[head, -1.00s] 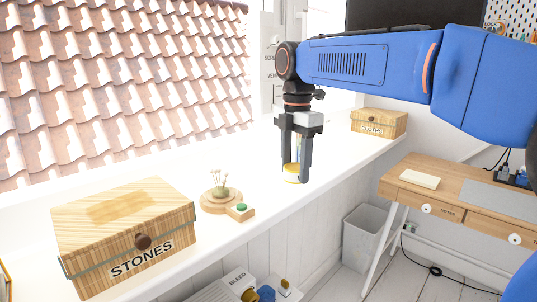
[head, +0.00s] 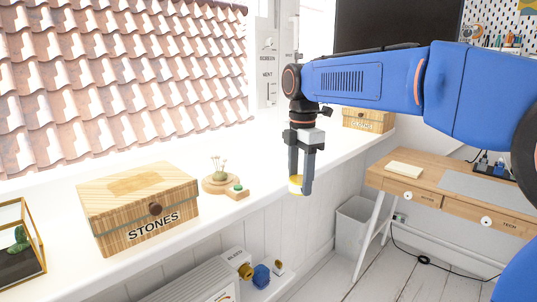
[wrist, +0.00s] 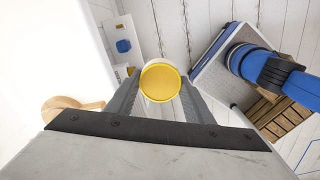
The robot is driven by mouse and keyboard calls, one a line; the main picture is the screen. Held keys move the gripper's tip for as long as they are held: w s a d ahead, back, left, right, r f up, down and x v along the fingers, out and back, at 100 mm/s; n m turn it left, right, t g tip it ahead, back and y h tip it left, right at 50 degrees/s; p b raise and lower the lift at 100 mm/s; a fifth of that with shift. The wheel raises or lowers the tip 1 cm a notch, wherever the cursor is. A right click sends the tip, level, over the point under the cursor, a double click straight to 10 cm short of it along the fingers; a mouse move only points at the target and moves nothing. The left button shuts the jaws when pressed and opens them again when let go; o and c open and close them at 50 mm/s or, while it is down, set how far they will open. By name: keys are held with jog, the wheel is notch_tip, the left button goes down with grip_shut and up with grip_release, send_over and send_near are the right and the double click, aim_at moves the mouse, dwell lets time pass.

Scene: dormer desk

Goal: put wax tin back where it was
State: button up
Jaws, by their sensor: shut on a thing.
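The wax tin is a small round yellow tin; it shows in the wrist view (wrist: 160,82) between the fingers and in the head view (head: 296,186) at their tips. My gripper (head: 300,184) is shut on it, in the air by the front edge of the white sill (head: 235,215). In the wrist view my gripper (wrist: 160,90) has the white floorboards and part of the sill below it. The fingers hide part of the tin in the head view.
Another wooden box (head: 368,120) is further back. A glass case (head: 20,245) stands far left. Below are a radiator (head: 195,284), bin (head: 352,225) and desk (head: 420,190).

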jog(key=w+d+f+m, duration=0.7)
jog(key=w+f+m, duration=0.15)
jog(key=f, duration=1.05)
jog(key=w+d+f+m, duration=0.7)
jog(key=w+f, duration=0.2)
jog(key=f, duration=0.9)
jog(key=w+d+f+m, duration=0.7)
jog(key=w+f+m, duration=0.15)
jog(key=f, duration=1.05)
jog(key=s+f+n, duration=0.1)
jog(key=s+f, duration=0.4)
jog(key=s, duration=0.7)
jog(key=shift+s+a, duration=0.2)
jog(key=shift+s, duration=0.15)
